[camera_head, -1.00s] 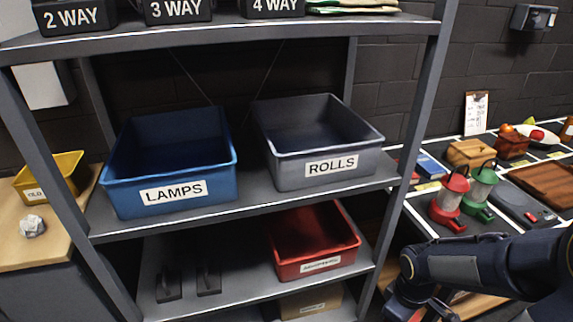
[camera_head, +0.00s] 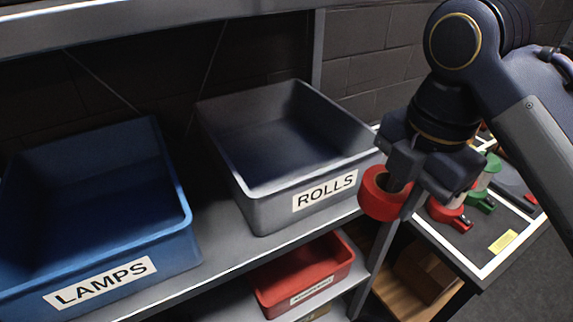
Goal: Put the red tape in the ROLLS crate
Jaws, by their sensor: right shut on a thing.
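The red tape (camera_head: 380,197) is a red roll held in my right gripper (camera_head: 396,190), which points down and is shut on it. The roll is just right of the grey ROLLS crate (camera_head: 262,208), in front of the shelf's right post. The ROLLS crate stands on the shelf with its open top facing up, and the part of its inside that shows looks empty. My left gripper is not in view.
The blue LAMPS crate (camera_head: 180,235) stands left of the ROLLS crate on the same shelf (camera_head: 222,262). A red crate (camera_head: 303,278) is on the shelf below. The upper shelf's edge (camera_head: 150,17) crosses above. Red and green lanterns (camera_head: 480,198) stand on the table at the right.

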